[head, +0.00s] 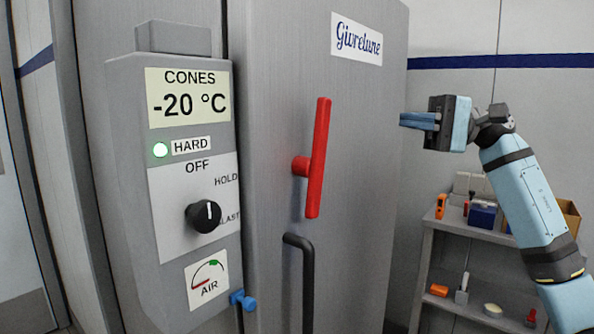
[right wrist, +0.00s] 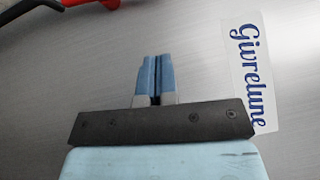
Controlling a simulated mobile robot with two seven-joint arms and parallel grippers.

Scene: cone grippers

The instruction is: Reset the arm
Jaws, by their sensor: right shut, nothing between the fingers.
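My right arm (head: 528,195) comes in from the right in the head view, and its gripper (head: 402,119) is raised beside the grey cabinet door, fingers pointing left. In the right wrist view the blue fingers (right wrist: 155,60) are together with nothing between them. The grey door (head: 270,170) bears the "Givrelune" label (head: 357,40), which shows in the right wrist view (right wrist: 255,75) to the right of the fingers. A red lever handle (head: 320,150) stands tilted slightly from upright on the door, apart from the gripper. My left gripper does not show.
A black bar (head: 307,280) is below the lever. A grey shelf (head: 460,232) with small items stands under my right arm.

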